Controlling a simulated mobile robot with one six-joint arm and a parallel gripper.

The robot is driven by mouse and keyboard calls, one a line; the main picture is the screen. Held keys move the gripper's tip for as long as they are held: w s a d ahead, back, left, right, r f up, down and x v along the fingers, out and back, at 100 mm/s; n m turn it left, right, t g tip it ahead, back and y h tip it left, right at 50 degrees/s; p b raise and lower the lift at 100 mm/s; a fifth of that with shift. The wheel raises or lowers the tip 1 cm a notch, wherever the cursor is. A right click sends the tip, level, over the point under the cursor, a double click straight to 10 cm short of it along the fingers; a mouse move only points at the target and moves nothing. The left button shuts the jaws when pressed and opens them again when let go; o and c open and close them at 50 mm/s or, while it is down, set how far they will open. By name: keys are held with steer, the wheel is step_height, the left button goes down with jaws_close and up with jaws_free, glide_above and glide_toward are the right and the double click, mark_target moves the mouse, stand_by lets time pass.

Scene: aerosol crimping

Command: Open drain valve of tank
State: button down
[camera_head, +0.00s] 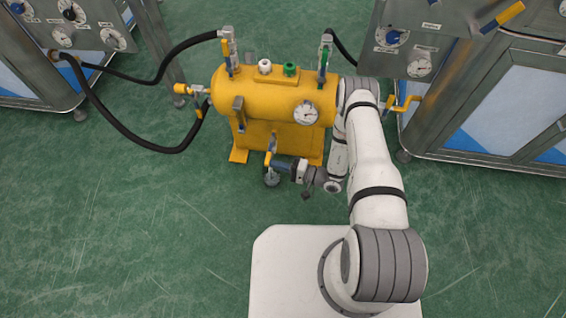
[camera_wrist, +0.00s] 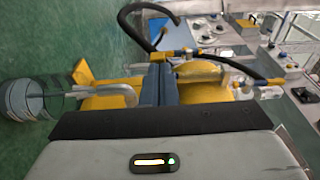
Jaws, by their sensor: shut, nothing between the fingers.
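The yellow tank (camera_head: 262,100) stands on the green floor and also shows in the wrist view (camera_wrist: 198,70). Its drain valve (camera_head: 271,146) is low on the near side, with a yellow lever, partly hidden by my gripper. In the wrist view, the metal drain pipe (camera_wrist: 108,91) leads left to a clear round container (camera_wrist: 24,100). My gripper (camera_head: 276,163) is at the drain valve, its fingers pointing left. In the wrist view, the blue-grey fingers (camera_wrist: 158,78) are together with nothing visible between them. I cannot tell whether they touch the lever.
Black hoses (camera_head: 150,78) run from the left cabinet (camera_head: 85,35) to the tank's left end. A right cabinet (camera_head: 490,110) with a gauge panel stands close by. A pressure gauge (camera_head: 305,113) is on the tank front. The floor at the left front is clear.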

steer(key=shift+s+a+r+g, duration=0.1)
steer(key=shift+a+g, duration=0.2)
steer(key=shift+a, duration=0.4)
steer(key=shift+r, duration=0.1)
steer(key=p+v, duration=0.2)
steer(key=v, duration=0.7)
steer(key=shift+f, duration=0.3)
